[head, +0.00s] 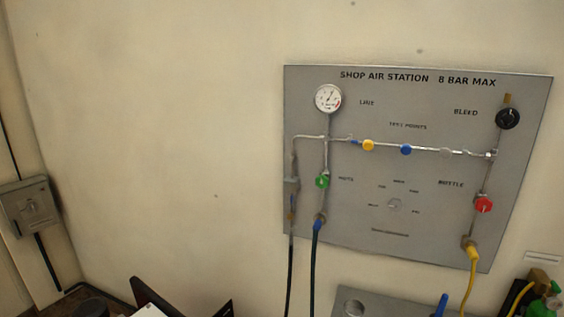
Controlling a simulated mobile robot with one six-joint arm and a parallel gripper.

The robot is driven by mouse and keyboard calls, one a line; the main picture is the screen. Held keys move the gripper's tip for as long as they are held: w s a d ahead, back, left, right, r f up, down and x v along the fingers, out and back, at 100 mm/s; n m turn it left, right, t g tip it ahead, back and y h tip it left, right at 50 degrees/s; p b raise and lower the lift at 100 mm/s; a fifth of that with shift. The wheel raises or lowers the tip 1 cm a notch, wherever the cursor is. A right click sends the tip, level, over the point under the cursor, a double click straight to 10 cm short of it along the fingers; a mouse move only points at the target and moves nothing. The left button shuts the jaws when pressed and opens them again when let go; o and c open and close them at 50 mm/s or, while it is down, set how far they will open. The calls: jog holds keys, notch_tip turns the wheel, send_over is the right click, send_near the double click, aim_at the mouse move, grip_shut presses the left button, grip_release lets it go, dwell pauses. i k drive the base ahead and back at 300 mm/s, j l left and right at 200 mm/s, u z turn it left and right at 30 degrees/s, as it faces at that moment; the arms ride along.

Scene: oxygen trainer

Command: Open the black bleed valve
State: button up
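The black bleed valve (508,118) is a round black knob at the upper right of a grey wall panel (400,260), beside the label BLEED. A short brass fitting sits just above it. A thin pipe runs down from it toward a red knob (484,205). Whether the valve is open or closed cannot be told from this view. My gripper is not in view.
The panel carries a white gauge (328,98), a green knob (322,181), and yellow (368,145) and blue (406,150) test points. A grey box (31,207) is on the left wall.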

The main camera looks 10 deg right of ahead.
aim_at(508, 118)
jog(key=z, duration=1.25)
